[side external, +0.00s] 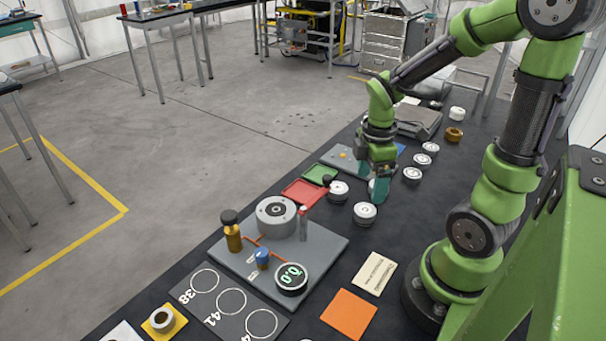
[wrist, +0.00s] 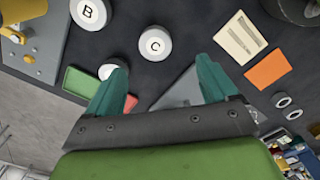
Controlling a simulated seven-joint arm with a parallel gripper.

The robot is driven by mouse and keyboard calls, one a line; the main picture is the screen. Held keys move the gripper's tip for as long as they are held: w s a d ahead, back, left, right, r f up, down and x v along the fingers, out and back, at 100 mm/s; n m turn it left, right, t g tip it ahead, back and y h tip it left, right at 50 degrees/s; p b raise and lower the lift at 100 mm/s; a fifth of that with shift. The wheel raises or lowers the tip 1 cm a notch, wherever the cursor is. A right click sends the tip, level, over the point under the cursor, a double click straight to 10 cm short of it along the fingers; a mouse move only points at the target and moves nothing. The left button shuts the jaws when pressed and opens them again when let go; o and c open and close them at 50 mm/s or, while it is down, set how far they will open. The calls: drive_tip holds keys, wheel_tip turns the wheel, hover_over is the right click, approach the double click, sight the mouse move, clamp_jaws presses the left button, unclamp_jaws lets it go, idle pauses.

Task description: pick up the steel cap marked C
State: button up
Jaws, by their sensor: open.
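The steel cap marked C (wrist: 155,43) is a round white-topped disc lying on the dark bench. In the wrist view it sits just beyond the fingertips, near the middle of the gap between them. My gripper (wrist: 160,78) is open with two teal fingers and nothing between them. In the side view my gripper (side external: 380,185) points down, low over the bench among several similar caps. The letters are too small there to tell which is C. The cap marked B (wrist: 88,14) lies to the left of C in the wrist view.
Another white cap (wrist: 108,72) is partly hidden by the left finger. A green tray (side external: 319,174) and a red tray (side external: 304,192) lie beside the caps. A grey fixture plate (side external: 325,250) with a gauge and posts stands nearer the camera. A cream card (side external: 374,273) and orange square (side external: 349,314) lie flat.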

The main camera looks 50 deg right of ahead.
sight(365, 209)
wheel_tip(365, 209, down, 4)
drive_tip(key=shift+r, duration=0.1)
drive_tip(key=shift+w+d+f, duration=0.15)
drive_tip(key=shift+f, duration=1.25)
drive_tip(key=shift+w+d+f, duration=0.1)
drive_tip(key=shift+d+f, duration=0.05)
drive_tip(key=shift+f, duration=1.2)
drive_tip(key=shift+c, duration=0.3)
drive_tip(key=c, duration=1.3)
drive_tip(key=shift+r, duration=0.1)
